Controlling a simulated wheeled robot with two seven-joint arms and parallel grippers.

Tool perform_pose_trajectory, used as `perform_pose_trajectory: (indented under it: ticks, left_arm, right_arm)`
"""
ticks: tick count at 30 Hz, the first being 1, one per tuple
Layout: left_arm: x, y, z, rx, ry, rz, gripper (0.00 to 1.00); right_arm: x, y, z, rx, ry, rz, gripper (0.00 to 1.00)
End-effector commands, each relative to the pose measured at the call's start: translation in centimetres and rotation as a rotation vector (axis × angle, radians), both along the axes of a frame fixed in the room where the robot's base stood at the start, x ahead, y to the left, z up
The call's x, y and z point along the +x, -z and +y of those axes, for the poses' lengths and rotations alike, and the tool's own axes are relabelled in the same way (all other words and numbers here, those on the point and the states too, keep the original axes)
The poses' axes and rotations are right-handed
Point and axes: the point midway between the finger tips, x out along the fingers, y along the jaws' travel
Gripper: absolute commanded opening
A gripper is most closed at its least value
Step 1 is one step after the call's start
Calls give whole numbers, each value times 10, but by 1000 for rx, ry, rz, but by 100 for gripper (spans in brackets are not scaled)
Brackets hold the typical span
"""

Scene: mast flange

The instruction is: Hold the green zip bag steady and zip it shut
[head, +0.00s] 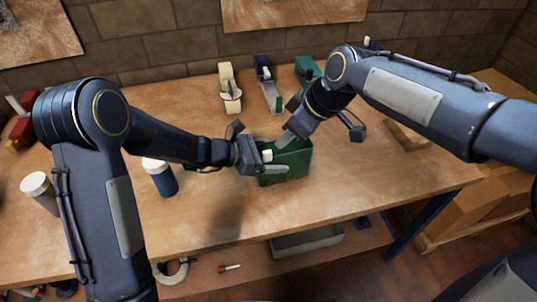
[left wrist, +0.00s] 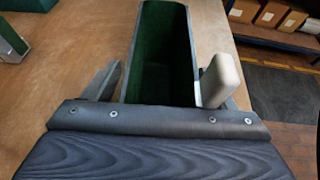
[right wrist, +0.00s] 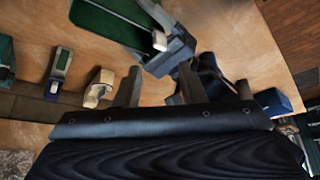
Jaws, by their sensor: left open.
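The green zip bag (head: 292,168) stands on the bench in the head view. Its mouth is open and its dark inside shows in the left wrist view (left wrist: 165,55). A pale tab (left wrist: 221,80) sits at the bag's near right corner there; it also shows in the right wrist view (right wrist: 160,40). My left gripper (head: 272,162) is open at the bag's left end, its fingers on either side of the bag; I cannot tell whether they touch it. My right gripper (head: 290,133) is above the bag's back edge, its fingers (right wrist: 158,85) apart with nothing visible between them.
A blue jar with a white lid (head: 161,177) and another white-lidded jar (head: 40,192) stand to the left. A cream item (head: 229,90), a blue one (head: 266,80) and a green one (head: 307,68) line the back. The bench front (head: 350,195) is clear.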

Motion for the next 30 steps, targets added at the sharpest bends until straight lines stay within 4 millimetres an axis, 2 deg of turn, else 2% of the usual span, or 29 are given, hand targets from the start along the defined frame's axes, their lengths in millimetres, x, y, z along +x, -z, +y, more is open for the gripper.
perform_pose_trajectory:
  ticks: [3, 14, 15, 20, 30]
  left_arm:
    - [0, 0, 0, 0, 0, 0, 76]
    - [0, 0, 1, 0, 0, 0, 28]
    - [0, 0, 1, 0, 0, 0, 26]
    - [0, 0, 1, 0, 0, 0, 26]
    - [0, 0, 0, 0, 0, -1, 26]
  right_arm:
    - [0, 0, 0, 0, 0, 0, 36]
    - [0, 0, 0, 0, 0, 0, 36]
    - [0, 0, 0, 0, 0, 0, 34]
    - [6, -2, 2, -25, -67, 0, 33]
    - [40, -19, 7, -121, -633, 11, 33]
